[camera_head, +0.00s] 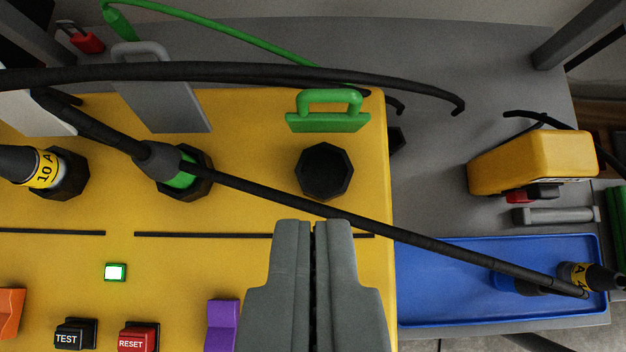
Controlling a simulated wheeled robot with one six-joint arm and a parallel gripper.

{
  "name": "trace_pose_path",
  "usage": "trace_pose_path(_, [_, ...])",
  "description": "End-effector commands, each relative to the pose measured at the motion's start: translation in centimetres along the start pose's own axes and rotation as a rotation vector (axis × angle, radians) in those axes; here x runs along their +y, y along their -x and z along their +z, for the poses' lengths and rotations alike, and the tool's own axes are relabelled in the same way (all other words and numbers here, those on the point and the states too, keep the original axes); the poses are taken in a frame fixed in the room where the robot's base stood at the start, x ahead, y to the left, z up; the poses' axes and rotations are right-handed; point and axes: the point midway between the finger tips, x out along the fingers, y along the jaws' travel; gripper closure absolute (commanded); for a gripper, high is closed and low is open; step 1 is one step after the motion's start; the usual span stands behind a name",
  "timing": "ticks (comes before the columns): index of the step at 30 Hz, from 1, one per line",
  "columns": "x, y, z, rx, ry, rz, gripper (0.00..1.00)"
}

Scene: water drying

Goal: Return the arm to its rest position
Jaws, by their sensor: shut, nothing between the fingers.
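My gripper (313,224) shows at the bottom centre, with its grey fingers closed together and nothing between them. It points over the yellow panel (250,110) near the panel's right side. The fingers hide part of the panel's lower right area. A black line on the panel passes behind the fingertips.
An empty black socket (324,170) and a green handle (328,122) stand ahead of my fingers. A yellow device (535,158) sits at right.

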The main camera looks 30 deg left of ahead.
Motion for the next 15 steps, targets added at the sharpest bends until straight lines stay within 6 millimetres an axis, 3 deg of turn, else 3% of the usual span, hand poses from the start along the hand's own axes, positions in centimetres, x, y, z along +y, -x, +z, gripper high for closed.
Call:
trace_pose_path(5, [-1.3, 1.8, 0.7, 0.019, -0.021, 0.053, 1.00])
trace_pose_path(15, [-5.8, 8.1, 4.3, 0.127, -0.109, 0.251, 1.00])
